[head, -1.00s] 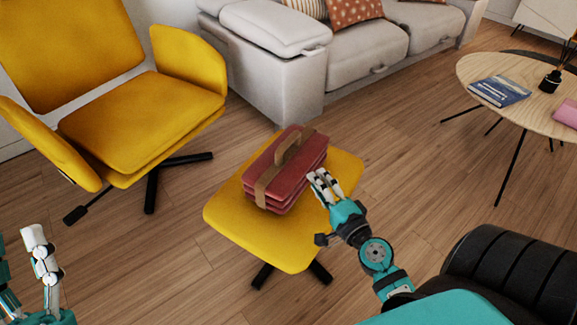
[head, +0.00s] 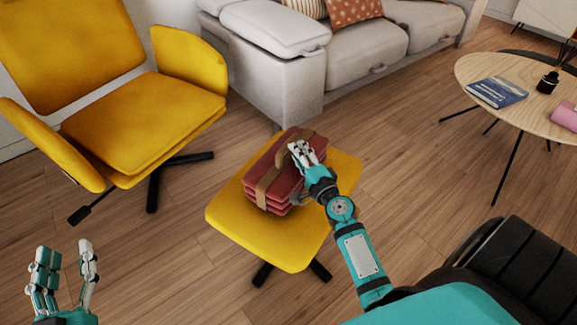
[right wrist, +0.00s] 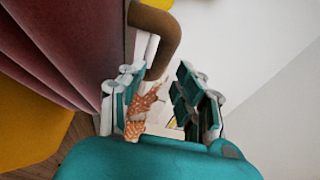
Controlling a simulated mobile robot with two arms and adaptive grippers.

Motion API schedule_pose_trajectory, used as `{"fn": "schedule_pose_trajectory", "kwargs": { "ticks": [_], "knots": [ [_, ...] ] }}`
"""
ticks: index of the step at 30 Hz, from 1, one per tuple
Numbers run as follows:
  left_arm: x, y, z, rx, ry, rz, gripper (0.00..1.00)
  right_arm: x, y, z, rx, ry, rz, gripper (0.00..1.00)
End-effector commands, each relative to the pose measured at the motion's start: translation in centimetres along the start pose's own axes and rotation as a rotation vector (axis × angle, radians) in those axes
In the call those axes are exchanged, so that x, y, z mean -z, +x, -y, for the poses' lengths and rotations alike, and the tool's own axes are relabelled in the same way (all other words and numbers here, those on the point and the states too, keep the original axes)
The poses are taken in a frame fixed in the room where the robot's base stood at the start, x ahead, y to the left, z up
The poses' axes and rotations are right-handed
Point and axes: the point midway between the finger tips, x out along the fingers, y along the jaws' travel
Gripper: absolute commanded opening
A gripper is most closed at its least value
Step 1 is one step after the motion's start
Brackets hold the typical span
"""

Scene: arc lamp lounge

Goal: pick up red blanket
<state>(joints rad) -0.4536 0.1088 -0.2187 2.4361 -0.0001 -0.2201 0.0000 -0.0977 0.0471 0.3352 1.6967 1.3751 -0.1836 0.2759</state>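The red blanket (head: 264,178) is folded in a stack, bound by a brown strap with a raised brown handle. It lies on the yellow footstool (head: 232,213). My right gripper (head: 303,153) is over the blanket's right side, close to the handle. In the right wrist view, the fingers of my right gripper (right wrist: 163,92) stand apart, with the brown handle (right wrist: 160,35) near the left finger and blanket folds (right wrist: 65,45) at the left. Whether a finger touches the handle is unclear. My left gripper (head: 68,258) is open and empty at the lower left, away from the blanket.
A yellow armchair (head: 145,115) stands at the left. A light grey sofa (head: 270,75) is behind the footstool. A round wooden table (head: 520,115) at the right holds a blue book (head: 497,91). Wooden floor (head: 420,180) is clear between footstool and table.

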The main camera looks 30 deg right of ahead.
Motion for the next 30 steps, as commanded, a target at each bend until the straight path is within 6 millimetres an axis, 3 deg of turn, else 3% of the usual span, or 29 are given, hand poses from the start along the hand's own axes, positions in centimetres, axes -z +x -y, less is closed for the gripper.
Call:
{"fn": "schedule_pose_trajectory", "kwargs": {
  "ticks": [9, 19, 26, 30],
  "knots": [
    [-0.1, 0.0, 0.0, 0.001, 0.001, 0.001, 0.40, -0.8, 4.3, 0.0, 0.002, 0.001, 0.000, 0.33],
    [0.3, 0.0, 0.0, 0.000, 0.000, -0.021, 0.40, -0.8, 5.0, 0.0, 0.001, 0.000, 0.001, 0.33],
    [0.3, 0.0, 0.0, -0.001, -0.001, -0.020, 0.40, -0.8, 5.0, 0.0, 0.001, 0.000, 0.001, 0.03],
    [0.3, 0.0, -0.1, -0.001, -0.001, -0.020, 0.40, -0.8, 5.0, -0.1, 0.000, 0.001, 0.001, 0.00]
  ]
}}
